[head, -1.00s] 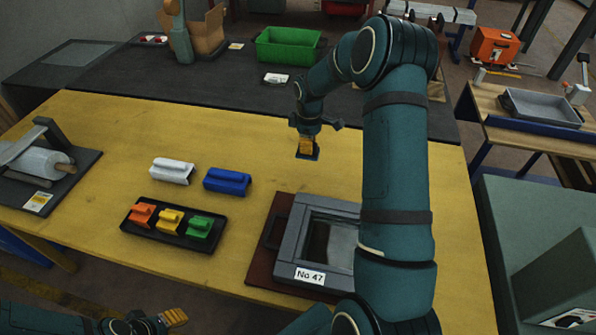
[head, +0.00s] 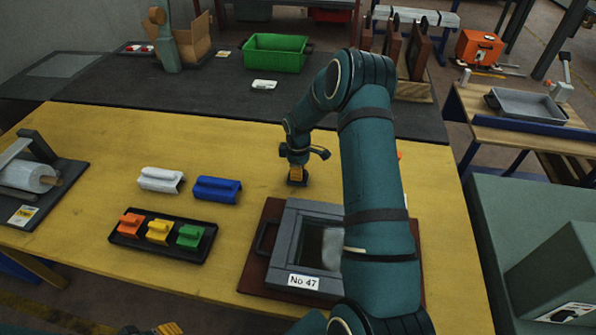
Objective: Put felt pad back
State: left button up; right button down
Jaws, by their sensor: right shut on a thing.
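The grey frame (head: 300,248), labelled No 47, lies on a dark red-brown board (head: 262,225). My right arm covers its right side. A clear pane or film shows inside the frame. My left gripper (head: 152,330) barely shows at the bottom edge.
A white block (head: 160,180) and a blue block (head: 217,190) lie behind a black tray (head: 140,251) holding orange, yellow and green blocks. A film roll stand (head: 35,180) is at the left. A green bin (head: 275,54) stands at the back. The table's back left is clear.

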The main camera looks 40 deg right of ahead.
jog(key=shift+f, duration=0.1)
jog(key=c, duration=1)
grip_release()
jog(key=shift+r, duration=0.35)
notch_tip(320, 180, up, 12)
jog(key=p, duration=0.1)
jog(key=shift+f, duration=0.2)
